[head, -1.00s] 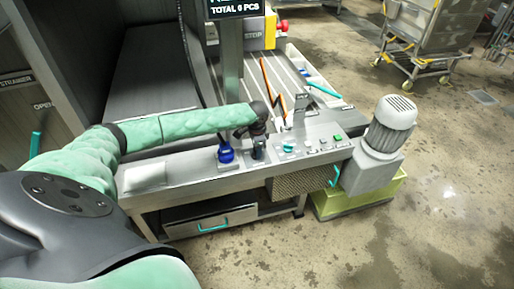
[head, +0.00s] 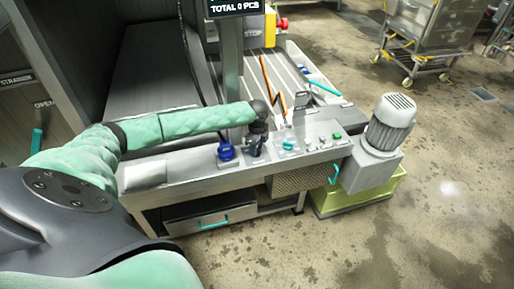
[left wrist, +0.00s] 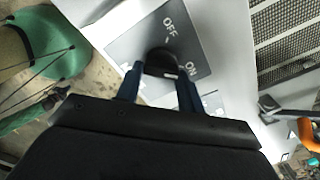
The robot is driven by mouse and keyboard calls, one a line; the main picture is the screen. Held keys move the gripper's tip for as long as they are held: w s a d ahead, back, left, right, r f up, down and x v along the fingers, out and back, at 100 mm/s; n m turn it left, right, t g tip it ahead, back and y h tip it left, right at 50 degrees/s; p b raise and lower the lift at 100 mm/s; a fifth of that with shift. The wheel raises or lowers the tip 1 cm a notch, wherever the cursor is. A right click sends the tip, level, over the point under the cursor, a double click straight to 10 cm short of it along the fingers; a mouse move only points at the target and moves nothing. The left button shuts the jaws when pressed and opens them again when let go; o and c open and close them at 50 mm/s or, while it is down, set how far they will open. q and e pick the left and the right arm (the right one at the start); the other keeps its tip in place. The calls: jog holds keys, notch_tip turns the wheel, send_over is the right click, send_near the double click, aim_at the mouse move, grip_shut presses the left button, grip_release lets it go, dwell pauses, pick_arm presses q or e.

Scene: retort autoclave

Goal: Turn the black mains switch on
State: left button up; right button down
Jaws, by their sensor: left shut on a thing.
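The black mains switch (left wrist: 161,62) is a round knob on a grey plate (left wrist: 140,38) marked OFF and ON in the left wrist view. My left gripper (left wrist: 160,85) points down at the plate, with its two fingers on either side of the knob, shut on it. A pale mark on the knob's edge lies toward the ON label. In the head view my left gripper (head: 256,148) is over the panel, just right of a blue knob (head: 226,151), and hides the switch. My right gripper is not in view.
Right of the gripper the panel carries a teal knob (head: 288,144) and a green button (head: 337,136). A grey motor (head: 388,125) stands at the panel's right end. A perforated basket (head: 300,180) hangs below.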

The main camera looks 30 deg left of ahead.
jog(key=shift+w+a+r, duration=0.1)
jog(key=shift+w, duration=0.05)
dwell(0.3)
pick_arm(q)
jog(key=o, duration=0.9)
jog(key=shift+o, duration=0.5)
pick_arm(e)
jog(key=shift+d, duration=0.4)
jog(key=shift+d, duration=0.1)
